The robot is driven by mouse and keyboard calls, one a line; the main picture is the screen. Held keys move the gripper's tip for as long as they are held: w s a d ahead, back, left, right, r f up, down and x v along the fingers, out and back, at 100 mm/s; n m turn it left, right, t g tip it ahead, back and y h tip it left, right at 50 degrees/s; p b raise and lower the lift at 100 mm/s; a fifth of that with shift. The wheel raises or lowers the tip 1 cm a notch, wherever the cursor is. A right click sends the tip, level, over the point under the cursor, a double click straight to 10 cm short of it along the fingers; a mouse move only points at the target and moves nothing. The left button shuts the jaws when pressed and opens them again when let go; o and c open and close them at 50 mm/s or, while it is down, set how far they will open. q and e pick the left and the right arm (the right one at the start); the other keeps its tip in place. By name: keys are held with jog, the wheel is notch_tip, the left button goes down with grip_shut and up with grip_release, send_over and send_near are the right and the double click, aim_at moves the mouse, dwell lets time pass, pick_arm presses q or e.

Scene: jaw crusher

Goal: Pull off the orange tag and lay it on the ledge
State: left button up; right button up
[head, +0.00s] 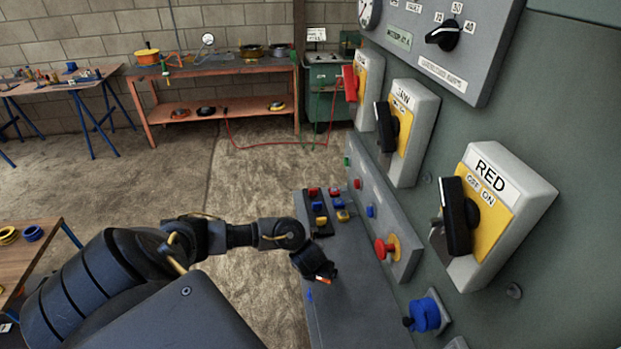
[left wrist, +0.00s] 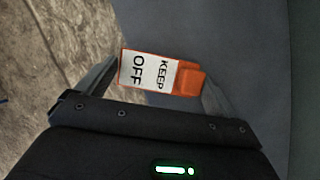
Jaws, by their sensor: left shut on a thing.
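The orange tag (left wrist: 188,80) with a white "KEEP OFF" label is between the fingers of my left gripper (left wrist: 160,76), which is shut on it. In the head view my left gripper (head: 318,272) hangs over the left side of the grey ledge (head: 362,308), and only a sliver of orange (head: 326,281) shows there. In the left wrist view the ledge's grey surface lies behind the tag, with the floor to the left. I cannot tell the exact gap between tag and ledge. My right gripper is not in view.
Several coloured padlocks (head: 321,206) sit at the ledge's far end. The ledge's near middle looks bare.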

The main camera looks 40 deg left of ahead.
pick_arm(q)
jog(key=shift+s+f, duration=0.1)
jog(key=shift+f, duration=0.05)
jog(key=o, duration=0.6)
jog(key=shift+s+r, duration=0.15)
jog(key=shift+r, duration=0.25)
jog(key=p+v, duration=0.5)
jog(key=v, duration=0.4)
jog(key=shift+s+r, duration=0.15)
jog(key=shift+r, duration=0.2)
